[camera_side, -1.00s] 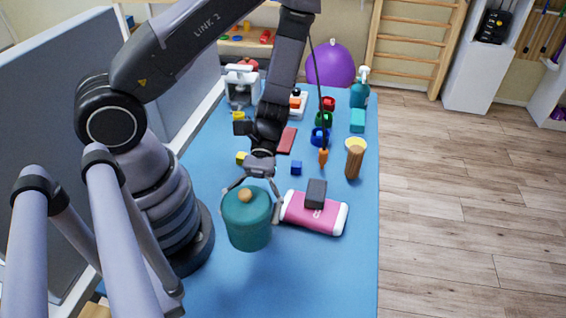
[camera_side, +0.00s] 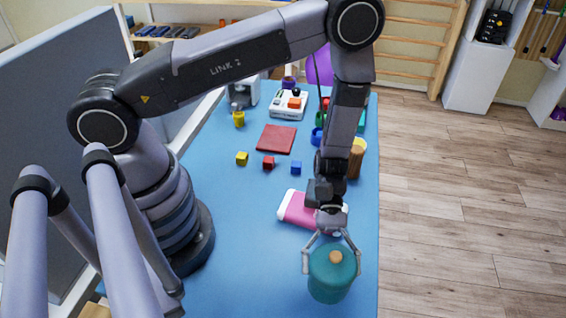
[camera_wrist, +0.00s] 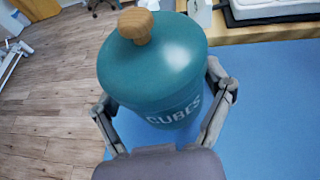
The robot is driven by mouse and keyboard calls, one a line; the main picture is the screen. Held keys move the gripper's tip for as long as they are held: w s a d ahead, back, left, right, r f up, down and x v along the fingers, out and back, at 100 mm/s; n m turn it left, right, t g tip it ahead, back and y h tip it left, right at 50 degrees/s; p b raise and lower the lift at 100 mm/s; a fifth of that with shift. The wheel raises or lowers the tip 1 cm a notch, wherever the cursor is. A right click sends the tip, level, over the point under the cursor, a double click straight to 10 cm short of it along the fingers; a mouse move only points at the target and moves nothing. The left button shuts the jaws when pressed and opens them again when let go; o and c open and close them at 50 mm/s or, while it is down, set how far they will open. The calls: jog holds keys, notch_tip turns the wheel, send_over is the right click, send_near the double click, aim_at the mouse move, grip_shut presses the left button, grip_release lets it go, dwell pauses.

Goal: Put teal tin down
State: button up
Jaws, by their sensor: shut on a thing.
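The teal tin (camera_side: 331,277) has a lid with a round wooden knob and shows at the front right of the blue table (camera_side: 225,270). My gripper (camera_side: 332,262) is shut on it, one finger on each side. In the wrist view the tin (camera_wrist: 155,75) is upright or nearly so, with the word CUBES on its side, between the fingers of my gripper (camera_wrist: 165,110). Its base is hidden there, and I cannot tell whether it touches the table.
Small yellow (camera_side: 242,158), red (camera_side: 268,162) and blue (camera_side: 296,167) cubes lie farther back near a red mat (camera_side: 277,138). The table's right edge is close; its front middle is clear.

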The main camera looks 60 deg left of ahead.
jog(key=shift+w+d+f, duration=0.1)
jog(key=shift+f, duration=0.85)
jog(key=shift+w+d+f, duration=0.1)
jog(key=shift+f, duration=0.85)
jog(key=shift+f, duration=0.1)
jog(key=o, duration=1.1)
